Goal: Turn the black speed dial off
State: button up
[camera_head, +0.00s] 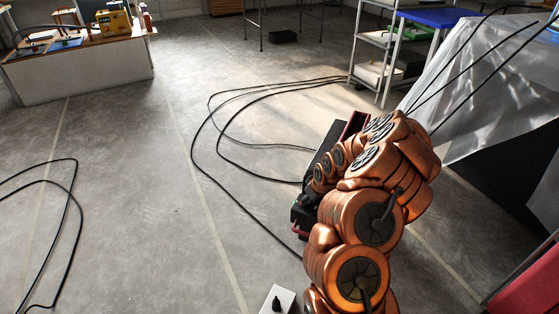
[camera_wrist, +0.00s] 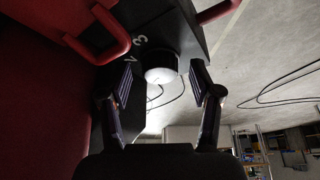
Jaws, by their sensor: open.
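In the wrist view, a round knob (camera_wrist: 160,70) with a pale, brightly lit face stands out from a dark panel (camera_wrist: 150,30). Pale number marks are printed on the panel beside it. I take the knob to be the speed dial, though its face looks pale rather than black. My gripper (camera_wrist: 162,84) is open, with one finger on each side of the knob. I cannot tell whether the fingers touch it. In the head view, my orange arm hides most of a black and red machine (camera_head: 301,216), and I cannot make out the dial or my fingertips there.
Red handles (camera_wrist: 112,35) stick out near the panel in the wrist view. Black cables (camera_head: 205,140) loop over the floor. Shelves (camera_head: 375,50) and plastic sheeting (camera_head: 480,75) stand at the right. The floor at left centre is mostly clear.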

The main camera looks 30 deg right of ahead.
jog(key=shift+m, duration=0.3)
